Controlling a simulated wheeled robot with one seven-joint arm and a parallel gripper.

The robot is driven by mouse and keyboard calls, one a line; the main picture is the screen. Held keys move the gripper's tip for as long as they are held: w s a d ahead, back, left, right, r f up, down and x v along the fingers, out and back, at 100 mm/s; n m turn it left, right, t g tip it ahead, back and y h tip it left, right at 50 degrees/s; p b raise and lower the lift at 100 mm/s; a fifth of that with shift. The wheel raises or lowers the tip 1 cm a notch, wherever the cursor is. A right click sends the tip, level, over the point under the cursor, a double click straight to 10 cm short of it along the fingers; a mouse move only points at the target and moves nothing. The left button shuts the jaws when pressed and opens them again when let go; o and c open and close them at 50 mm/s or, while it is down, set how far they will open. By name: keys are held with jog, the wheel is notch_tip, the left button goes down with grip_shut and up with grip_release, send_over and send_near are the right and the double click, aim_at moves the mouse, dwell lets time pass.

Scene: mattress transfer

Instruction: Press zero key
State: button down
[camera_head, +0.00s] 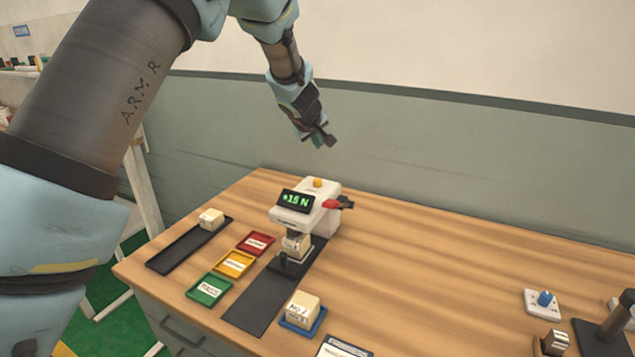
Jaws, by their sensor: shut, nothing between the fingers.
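A white tester (318,215) stands on the wooden table, with a lit green display (296,200) that seems to read "+15 N". A small yellow-orange button (317,183) sits on its top; no label on it is legible, so I cannot tell whether it is the zero key. A red lever with a dark end (338,204) sticks out at its right side. A pale block (295,243) sits under the tester's head on a dark base. My gripper (324,142) is shut and empty, in the air above the tester, apart from it.
A long black tray (175,254) with a pale block lies at left. Red, yellow and green labelled trays lie beside a black strip (250,310). A blue tray with a block is in front. A blue-knobbed box (545,302) is at right; the table's middle right is clear.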

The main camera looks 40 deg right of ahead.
aim_at(319, 180)
jog(key=shift+f+b, duration=4)
jog(key=shift+f, duration=0.25)
jog(key=shift+f, duration=0.1)
jog(key=shift+f+b, duration=0.3)
jog(key=shift+b, duration=0.1)
jog(key=shift+f+b, duration=0.9)
jog(key=shift+r+p, duration=1.3)
notch_tip(319, 180, up, 5)
jog(key=p, duration=0.5)
jog(key=shift+r, duration=0.1)
